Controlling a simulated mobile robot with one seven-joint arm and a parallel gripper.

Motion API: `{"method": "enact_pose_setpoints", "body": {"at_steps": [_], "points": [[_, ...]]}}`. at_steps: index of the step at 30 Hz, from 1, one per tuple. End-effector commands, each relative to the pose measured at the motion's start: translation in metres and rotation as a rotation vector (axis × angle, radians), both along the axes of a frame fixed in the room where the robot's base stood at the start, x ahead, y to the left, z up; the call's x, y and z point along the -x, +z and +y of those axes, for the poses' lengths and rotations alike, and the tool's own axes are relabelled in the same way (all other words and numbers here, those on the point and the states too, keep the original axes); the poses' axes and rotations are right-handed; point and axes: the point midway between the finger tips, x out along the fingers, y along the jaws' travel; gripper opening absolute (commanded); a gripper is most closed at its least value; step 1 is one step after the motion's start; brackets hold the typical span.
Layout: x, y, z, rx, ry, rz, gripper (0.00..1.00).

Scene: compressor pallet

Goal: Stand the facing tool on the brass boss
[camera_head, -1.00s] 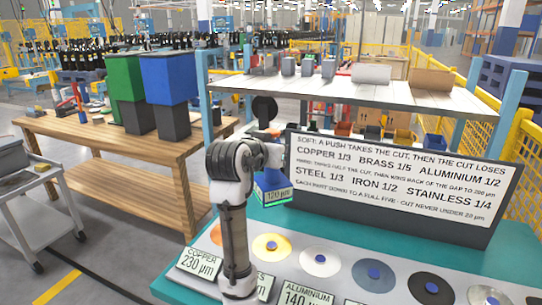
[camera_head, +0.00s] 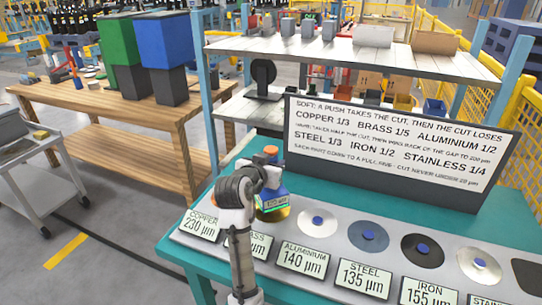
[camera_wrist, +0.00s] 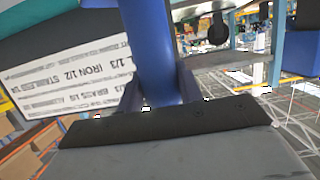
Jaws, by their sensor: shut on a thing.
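The facing tool (camera_head: 272,194) is a blue body with an orange cap and a small lit display that is too small to read. My gripper (camera_head: 268,176) is shut on its upright blue shaft, which also shows between the dark fingers in the wrist view (camera_wrist: 153,55). The tool looks upright, over the brass boss's gold disc (camera_head: 283,214). It covers the middle of that disc, hiding any hub. I cannot tell whether the tool's foot touches it. The brass label is partly hidden by my arm; the copper label (camera_head: 202,224) reads 230 µm.
Aluminium (camera_head: 318,228), steel (camera_head: 368,243) and iron (camera_head: 422,256) discs with blue hubs continue the row to the right, labels in front. A sign (camera_head: 395,145) with cut rules stands behind them. A wooden table (camera_head: 150,140) stands to the left.

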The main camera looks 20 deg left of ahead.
Motion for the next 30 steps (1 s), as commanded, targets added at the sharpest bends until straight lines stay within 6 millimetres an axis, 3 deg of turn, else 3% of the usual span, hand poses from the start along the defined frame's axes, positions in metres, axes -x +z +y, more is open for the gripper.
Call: {"method": "enact_pose_setpoints", "body": {"at_steps": [6,18,19,23,30], "points": [[0.000,-0.023,0.000,0.000,0.001,-0.005,0.00],[0.000,-0.028,0.000,-0.001,0.001,-0.007,0.00],[0.000,-0.031,0.000,0.002,0.001,0.001,0.39],[0.000,-0.031,0.000,0.001,0.000,0.002,0.56],[0.000,-0.031,0.000,0.001,-0.001,0.002,0.57]]}}
